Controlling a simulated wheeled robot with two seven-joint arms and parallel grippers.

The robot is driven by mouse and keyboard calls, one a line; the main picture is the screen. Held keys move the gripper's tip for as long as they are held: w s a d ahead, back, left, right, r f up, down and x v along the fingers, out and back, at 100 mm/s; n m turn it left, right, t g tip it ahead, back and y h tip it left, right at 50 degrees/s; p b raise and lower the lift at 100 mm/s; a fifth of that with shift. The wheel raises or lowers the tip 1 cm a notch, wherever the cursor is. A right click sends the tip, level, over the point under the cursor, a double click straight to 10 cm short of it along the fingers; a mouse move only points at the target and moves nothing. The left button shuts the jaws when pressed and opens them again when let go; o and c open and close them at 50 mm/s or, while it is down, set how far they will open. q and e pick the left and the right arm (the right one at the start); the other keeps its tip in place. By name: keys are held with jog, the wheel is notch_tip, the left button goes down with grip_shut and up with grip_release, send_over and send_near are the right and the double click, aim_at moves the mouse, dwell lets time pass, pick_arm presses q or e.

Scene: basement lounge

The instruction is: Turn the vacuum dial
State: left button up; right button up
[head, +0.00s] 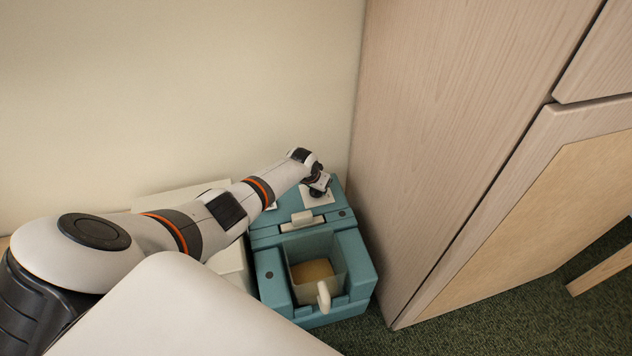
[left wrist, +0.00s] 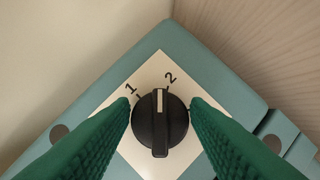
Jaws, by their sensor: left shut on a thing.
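The vacuum (head: 262,240) is a teal box standing on the floor between the wall and a wooden cabinet. Its black dial (left wrist: 160,123) sits on a pale square plate (left wrist: 156,66) marked 1 and 2. The dial's white pointer line points up in the left wrist view, between the two numbers. My left gripper (left wrist: 160,112) is shut on the dial, with a green ridged finger against each side. In the head view my left gripper (head: 318,184) is over the vacuum's back part and mostly hides the dial. My right gripper is in neither view.
An open bin (head: 335,254) with a pale handle is set in the vacuum's front. A tall wooden cabinet (head: 450,120) stands close on the right, and the cream wall (head: 180,90) is behind. Pale boxy things stand left of the vacuum, partly hidden by my arm.

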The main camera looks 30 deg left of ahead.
pick_arm(q)
jog(key=shift+s+n+y+p, duration=0.1)
jog(key=shift+n+y+p, duration=0.3)
jog(key=shift+n, duration=0.4)
jog(key=shift+d+n+p, duration=0.1)
jog(key=shift+n+p, duration=0.25)
jog(key=shift+n, duration=0.55)
jog(key=shift+n+g+y, duration=0.4)
jog(key=shift+n+y, duration=0.1)
jog(key=shift+n, duration=0.3)
jog(key=shift+f+n+g+y+b, duration=0.1)
jog(key=shift+n+g+y+b, duration=0.35)
jog(key=shift+n, duration=1.55)
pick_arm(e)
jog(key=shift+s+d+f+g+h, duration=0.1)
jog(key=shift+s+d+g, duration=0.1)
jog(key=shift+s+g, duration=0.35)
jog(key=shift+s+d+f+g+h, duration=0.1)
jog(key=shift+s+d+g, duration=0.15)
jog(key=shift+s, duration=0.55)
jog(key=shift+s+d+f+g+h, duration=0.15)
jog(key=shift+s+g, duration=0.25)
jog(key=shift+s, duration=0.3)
pick_arm(q)
jog(key=o, duration=1)
jog(key=shift+c, duration=0.2)
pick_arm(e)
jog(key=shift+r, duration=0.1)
